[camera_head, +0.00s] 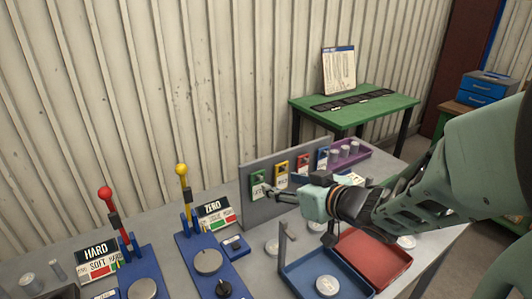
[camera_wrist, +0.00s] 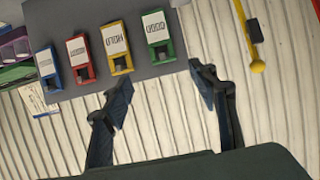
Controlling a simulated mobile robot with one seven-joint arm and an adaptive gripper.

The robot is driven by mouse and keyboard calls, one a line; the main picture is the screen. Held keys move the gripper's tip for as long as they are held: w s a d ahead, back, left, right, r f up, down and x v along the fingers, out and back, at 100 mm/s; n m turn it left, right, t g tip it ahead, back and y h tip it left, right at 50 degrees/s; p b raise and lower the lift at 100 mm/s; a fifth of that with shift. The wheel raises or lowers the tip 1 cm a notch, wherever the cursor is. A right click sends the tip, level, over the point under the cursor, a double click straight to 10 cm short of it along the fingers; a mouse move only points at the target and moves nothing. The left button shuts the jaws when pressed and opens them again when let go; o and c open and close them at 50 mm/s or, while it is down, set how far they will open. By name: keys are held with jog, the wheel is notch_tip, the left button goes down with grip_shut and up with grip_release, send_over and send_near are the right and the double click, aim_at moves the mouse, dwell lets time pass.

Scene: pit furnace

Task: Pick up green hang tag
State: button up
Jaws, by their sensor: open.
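The green hang tag (camera_head: 257,186) hangs at the left end of a row of coloured tags on an upright grey board (camera_head: 259,212). In the wrist view, the green tag (camera_wrist: 159,38) carries a white label and is at the right end of the row. My gripper (camera_head: 270,191) is right by the tag in the head view and overlaps its edge. In the wrist view my gripper (camera_wrist: 161,88) is open, with nothing between its fingers. The green tag appears beyond the fingertips, roughly in line with the gap. I cannot tell whether they touch.
A yellow tag (camera_wrist: 115,47), a red tag (camera_wrist: 81,58) and a blue tag (camera_wrist: 50,67) hang beside the green one. A blue tray (camera_head: 300,270) and a red tray (camera_head: 372,255) lie below my arm. Levers with yellow (camera_head: 181,169) and red knobs (camera_head: 105,193) stand left.

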aim_at(261, 176)
jog(key=x, duration=0.5)
jog(key=shift+b, duration=0.35)
jog(key=shift+a+r+x, duration=0.15)
jog(key=shift+x, duration=1.25)
jog(key=shift+a+r+x, duration=0.1)
jog(key=shift+x, duration=1.25)
jog(key=shift+s, duration=0.1)
jog(key=shift+c, duration=0.6)
jog(key=c, duration=0.9)
jog(key=shift+c, duration=0.2)
jog(key=shift+r, duration=0.1)
